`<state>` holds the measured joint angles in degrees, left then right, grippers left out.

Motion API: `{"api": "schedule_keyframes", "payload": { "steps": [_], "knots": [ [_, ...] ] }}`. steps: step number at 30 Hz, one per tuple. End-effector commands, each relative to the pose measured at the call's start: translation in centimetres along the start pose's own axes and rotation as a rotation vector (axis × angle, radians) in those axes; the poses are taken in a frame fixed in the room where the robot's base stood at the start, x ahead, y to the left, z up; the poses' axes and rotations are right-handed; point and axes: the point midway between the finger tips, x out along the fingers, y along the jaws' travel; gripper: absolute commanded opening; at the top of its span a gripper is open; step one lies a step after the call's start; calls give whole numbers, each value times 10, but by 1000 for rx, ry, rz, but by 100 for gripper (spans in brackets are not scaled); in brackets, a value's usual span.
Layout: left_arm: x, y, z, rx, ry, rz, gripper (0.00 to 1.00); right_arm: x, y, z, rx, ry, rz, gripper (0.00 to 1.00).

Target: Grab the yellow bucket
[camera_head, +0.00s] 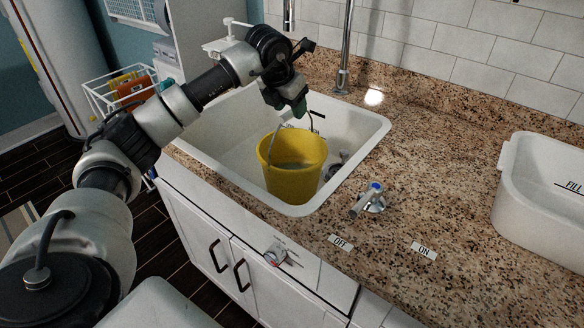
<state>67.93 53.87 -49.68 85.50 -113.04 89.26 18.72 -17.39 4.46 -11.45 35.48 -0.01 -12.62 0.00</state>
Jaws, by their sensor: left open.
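The yellow bucket (292,180) stands upright in the white sink (352,160). Its thin handle is raised above the rim, and some pale liquid seems to show inside it. My left gripper (300,112) is open just above the bucket's rear rim, close to the raised handle. I cannot tell whether it touches the handle. My right gripper does not show.
A faucet pipe (345,50) rises behind the sink. A small valve lever (367,200) with OFF and ON labels sits on the granite counter (430,150). A white tub (545,190) marked FILL stands at the right. Cabinets (235,255) are below.

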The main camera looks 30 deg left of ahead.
Motion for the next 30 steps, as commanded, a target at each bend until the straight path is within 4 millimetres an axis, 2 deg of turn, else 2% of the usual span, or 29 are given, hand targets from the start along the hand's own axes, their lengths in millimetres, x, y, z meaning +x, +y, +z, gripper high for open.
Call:
{"api": "schedule_keyframes", "payload": {
  "steps": [3, 6, 13, 23, 30],
  "knots": [
    [17, 0, 0, 1, 2, -2, 51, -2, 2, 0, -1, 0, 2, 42],
    [24, 0, 0, 1, 0, -2, 51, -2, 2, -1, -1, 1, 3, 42],
    [25, 0, 0, 1, -1, -1, 51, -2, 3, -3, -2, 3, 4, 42],
    [25, 0, 0, 1, -1, -1, 2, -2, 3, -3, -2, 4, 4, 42],
    [25, 0, 0, 1, -1, -1, 0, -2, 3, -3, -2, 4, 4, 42]
  ]
}}
